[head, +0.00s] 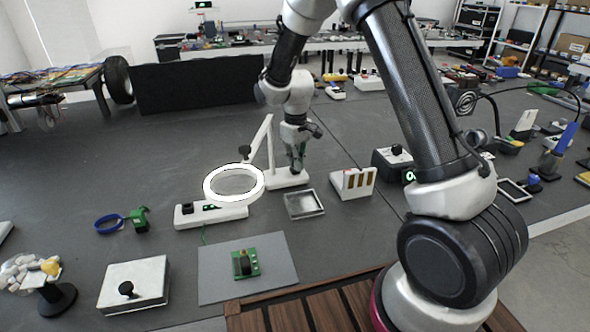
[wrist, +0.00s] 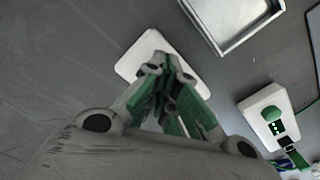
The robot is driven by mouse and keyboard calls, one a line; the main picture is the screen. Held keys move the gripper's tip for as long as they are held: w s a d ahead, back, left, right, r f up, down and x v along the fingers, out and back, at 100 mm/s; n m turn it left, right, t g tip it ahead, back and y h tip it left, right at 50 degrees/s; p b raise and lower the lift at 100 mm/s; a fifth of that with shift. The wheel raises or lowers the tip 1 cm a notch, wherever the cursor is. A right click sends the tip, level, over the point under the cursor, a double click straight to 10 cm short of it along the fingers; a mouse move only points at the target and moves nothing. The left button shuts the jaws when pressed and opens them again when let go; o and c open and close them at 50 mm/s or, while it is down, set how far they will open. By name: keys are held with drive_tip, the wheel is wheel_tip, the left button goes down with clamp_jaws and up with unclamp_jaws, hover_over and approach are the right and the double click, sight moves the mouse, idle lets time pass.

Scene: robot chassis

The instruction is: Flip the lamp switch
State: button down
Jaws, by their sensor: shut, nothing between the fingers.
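The lamp has a white ring head (head: 233,198), a jointed white arm (head: 269,140) and a flat white base (head: 284,182) on the dark table. The ring is bright white; I cannot tell if it is lit. My gripper (head: 297,168) is over the right part of the base, pointing down. In the wrist view my gripper (wrist: 168,66) has its green-padded fingers together and empty, over the white base (wrist: 133,62). I cannot tell if the fingertips touch the base. No lamp switch is distinguishable; the fingers cover part of the base.
A white holder (head: 353,184) stands further right. A white box (head: 209,214) sits below the ring. A green circuit board (head: 245,263) lies on a grey mat (head: 281,275) in front.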

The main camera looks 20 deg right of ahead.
drive_tip(key=shift+f, duration=0.7)
idle(0.3)
drive_tip(key=shift+r, duration=3.5)
drive_tip(key=s+d+r+m+t, duration=0.1)
drive_tip(key=s+d+r, duration=0.4)
drive_tip(key=s, duration=0.5)
drive_tip(key=s+d+r+m+t, duration=0.2)
drive_tip(key=s+d+r, duration=0.3)
drive_tip(key=s+r, duration=0.3)
drive_tip(key=s+d+r+m+t, duration=0.1)
drive_tip(key=s+d+r+m, duration=0.2)
drive_tip(key=s, duration=1.1)
wheel_tip(320, 180, up, 4)
drive_tip(key=shift+d+r, duration=0.1)
drive_tip(key=shift+d, duration=0.85)
